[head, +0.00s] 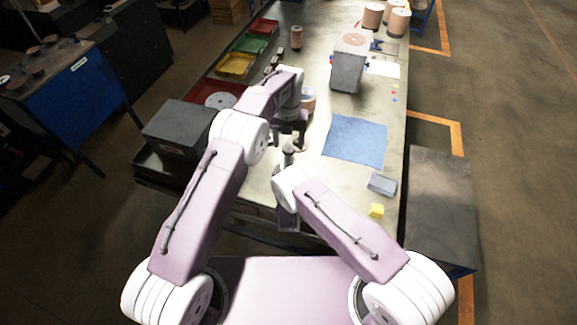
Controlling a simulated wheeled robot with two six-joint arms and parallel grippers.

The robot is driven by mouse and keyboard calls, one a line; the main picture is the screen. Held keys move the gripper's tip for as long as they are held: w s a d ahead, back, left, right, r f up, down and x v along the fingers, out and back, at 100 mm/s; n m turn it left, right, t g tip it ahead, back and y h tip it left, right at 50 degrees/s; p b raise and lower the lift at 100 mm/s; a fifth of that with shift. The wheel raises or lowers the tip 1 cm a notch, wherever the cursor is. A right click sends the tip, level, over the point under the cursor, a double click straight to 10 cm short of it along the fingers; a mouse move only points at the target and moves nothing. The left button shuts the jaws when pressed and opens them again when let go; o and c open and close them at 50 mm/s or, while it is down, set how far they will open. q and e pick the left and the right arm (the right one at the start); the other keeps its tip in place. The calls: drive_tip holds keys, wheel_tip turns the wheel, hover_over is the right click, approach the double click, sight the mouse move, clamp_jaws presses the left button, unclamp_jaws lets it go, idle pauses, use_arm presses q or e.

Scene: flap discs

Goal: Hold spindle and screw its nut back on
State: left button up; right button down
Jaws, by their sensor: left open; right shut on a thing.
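My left gripper (300,124) hangs under the end of my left arm over the bench's middle. It is open, its fingers partly hidden by the wrist. My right gripper (288,150) is just nearer to me, small and dark. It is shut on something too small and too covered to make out. A pale part (300,143) shows between the two grippers; I cannot tell if it belongs to the spindle. A tan round stack (308,101) stands just behind my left gripper, half hidden by the wrist. I cannot pick out the nut.
Red, green and yellow trays (236,64) line the bench's left edge. A dark box (181,127) stands left of my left arm.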

use_arm(q)
wheel_tip(320, 180, up, 2)
drive_tip(key=shift+r, duration=0.1)
drive_tip(key=shift+c, duration=0.4)
